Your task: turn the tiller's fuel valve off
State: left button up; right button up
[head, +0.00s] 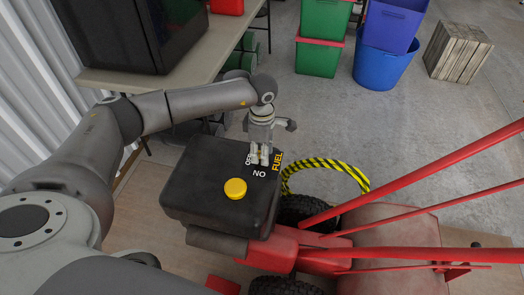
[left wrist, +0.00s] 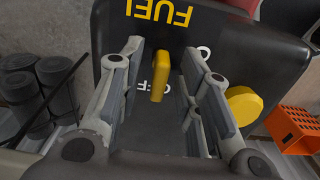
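The tiller's black engine housing (head: 195,185) carries a FUEL panel (head: 275,165) with OFF and ON lettering. The yellow fuel valve lever (left wrist: 160,76) stands out in the left wrist view, its long end over the OFF lettering; the ON lettering is mostly hidden by a finger. My left gripper (head: 260,157) points down over the panel. In the left wrist view, its two fingers (left wrist: 163,60) are spread on either side of the lever, with a visible gap on each side. In the head view the gripper hides the lever. My right gripper is out of view.
A yellow cap (head: 235,188) sits on the housing close to the panel. Red handlebars (head: 430,185) extend to the right. A table (head: 215,50) with a black box stands behind my left arm. Bins (head: 385,65) and a crate (head: 457,52) stand farther back on open floor.

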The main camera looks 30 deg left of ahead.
pick_arm(q)
notch_tip(320, 180, up, 12)
dwell(0.4)
jog(key=shift+f, duration=0.1)
dwell(0.4)
